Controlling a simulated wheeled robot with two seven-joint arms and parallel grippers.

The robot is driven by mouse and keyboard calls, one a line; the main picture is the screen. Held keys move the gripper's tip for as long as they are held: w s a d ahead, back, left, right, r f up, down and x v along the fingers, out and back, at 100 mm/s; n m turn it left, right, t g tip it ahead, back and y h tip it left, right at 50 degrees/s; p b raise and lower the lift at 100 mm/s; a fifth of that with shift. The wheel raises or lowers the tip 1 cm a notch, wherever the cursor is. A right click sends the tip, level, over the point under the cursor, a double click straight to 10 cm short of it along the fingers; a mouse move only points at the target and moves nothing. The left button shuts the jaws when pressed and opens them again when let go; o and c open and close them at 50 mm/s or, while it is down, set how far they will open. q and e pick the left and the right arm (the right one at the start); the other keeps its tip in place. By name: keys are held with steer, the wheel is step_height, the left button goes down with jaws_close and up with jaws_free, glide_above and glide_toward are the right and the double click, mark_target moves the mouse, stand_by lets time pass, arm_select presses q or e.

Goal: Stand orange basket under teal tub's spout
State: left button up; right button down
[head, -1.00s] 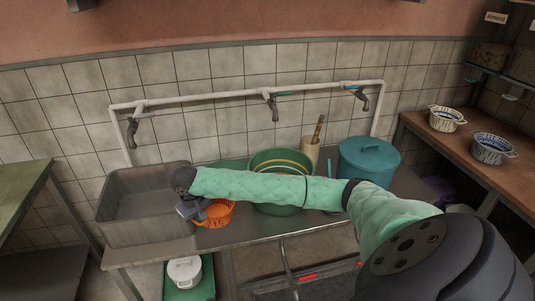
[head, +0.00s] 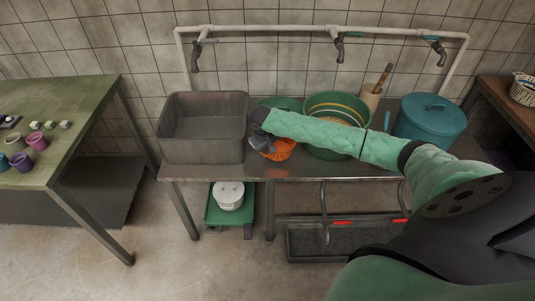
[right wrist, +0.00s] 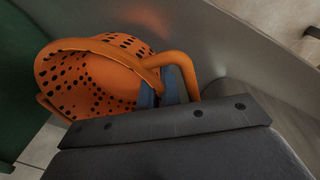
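The orange basket (head: 281,150), perforated with a loop handle, is at the counter's front edge, between the grey sink and the green tub. My right arm reaches across from the right, and my right gripper (head: 262,138) is at the basket's left side. In the right wrist view the basket (right wrist: 95,85) is tilted, and the blue fingers (right wrist: 165,88) are closed together at its handle (right wrist: 185,72). The lidded teal tub (head: 430,122) stands at the counter's right end, partly behind my right arm. I cannot make out its spout. My left gripper is not in view.
A grey sink (head: 204,145) and a green tub (head: 318,103) share the metal counter (head: 210,174). Taps hang from a white pipe (head: 290,30) above. A white pot (head: 229,194) sits below. A green table (head: 85,110) is left, with open floor between.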

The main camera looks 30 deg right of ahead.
steer(key=shift+f, duration=1.4)
steer(key=c, duration=1.6)
jaws_free()
